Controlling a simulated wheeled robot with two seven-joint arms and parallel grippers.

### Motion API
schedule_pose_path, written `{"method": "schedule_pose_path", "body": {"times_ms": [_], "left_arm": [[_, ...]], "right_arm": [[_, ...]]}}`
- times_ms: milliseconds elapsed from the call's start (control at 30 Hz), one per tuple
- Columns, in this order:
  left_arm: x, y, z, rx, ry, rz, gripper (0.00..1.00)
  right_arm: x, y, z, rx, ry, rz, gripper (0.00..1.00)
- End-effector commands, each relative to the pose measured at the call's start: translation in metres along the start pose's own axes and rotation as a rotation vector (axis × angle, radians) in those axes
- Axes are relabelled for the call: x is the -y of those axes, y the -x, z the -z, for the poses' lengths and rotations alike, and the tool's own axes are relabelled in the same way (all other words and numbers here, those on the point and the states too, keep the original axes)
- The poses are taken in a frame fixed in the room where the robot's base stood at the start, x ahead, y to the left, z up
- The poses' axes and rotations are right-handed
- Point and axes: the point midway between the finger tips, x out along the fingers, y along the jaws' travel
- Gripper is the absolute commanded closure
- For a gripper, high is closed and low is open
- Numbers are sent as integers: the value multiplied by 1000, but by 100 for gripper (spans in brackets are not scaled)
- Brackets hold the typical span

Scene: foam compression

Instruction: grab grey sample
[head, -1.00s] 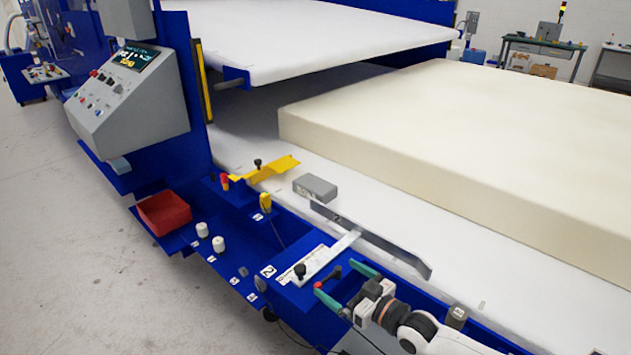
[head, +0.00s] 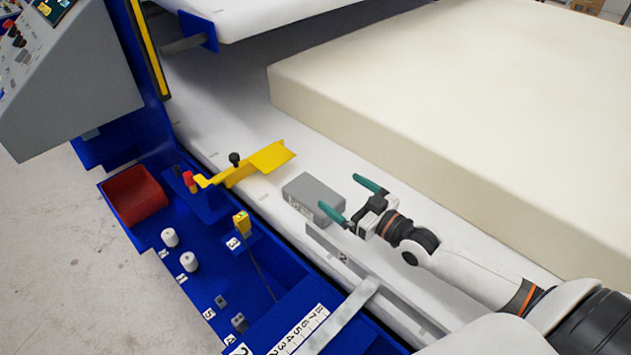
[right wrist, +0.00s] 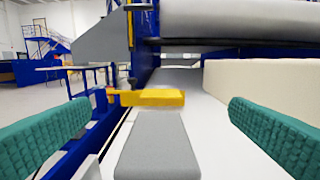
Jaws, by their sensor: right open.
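The grey sample (head: 313,195) is a small grey block with printed marks on its near side. It lies on the white belt, just left of my right gripper in the head view. My right gripper (head: 350,201) is open, its two green fingers pointing toward the block. In the right wrist view the grey sample (right wrist: 158,145) lies between the two spread fingers (right wrist: 158,136), apart from both. My left gripper is not in view.
A large cream foam slab (head: 450,120) lies behind the gripper. A yellow bracket (head: 262,163) stands left of the block. A metal guide rail (head: 340,258) runs in front. A red bin (head: 134,196) and white spools (head: 189,261) sit on the blue ledge.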

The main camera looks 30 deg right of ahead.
Motion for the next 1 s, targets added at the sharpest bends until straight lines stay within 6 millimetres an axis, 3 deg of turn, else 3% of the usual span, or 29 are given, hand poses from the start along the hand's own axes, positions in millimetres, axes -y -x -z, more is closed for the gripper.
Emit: {"method": "schedule_pose_path", "body": {"times_ms": [133,367,500,700,1000], "left_arm": [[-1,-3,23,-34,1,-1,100],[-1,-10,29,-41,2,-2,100],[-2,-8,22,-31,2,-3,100],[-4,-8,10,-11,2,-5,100],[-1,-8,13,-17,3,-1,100]], "right_arm": [[0,0,29,-4,-1,1,0],[1,0,78,-4,1,1,0],[0,-19,74,3,1,1,0],[0,-32,74,2,0,1,0],[0,-72,75,0,0,0,0]]}}
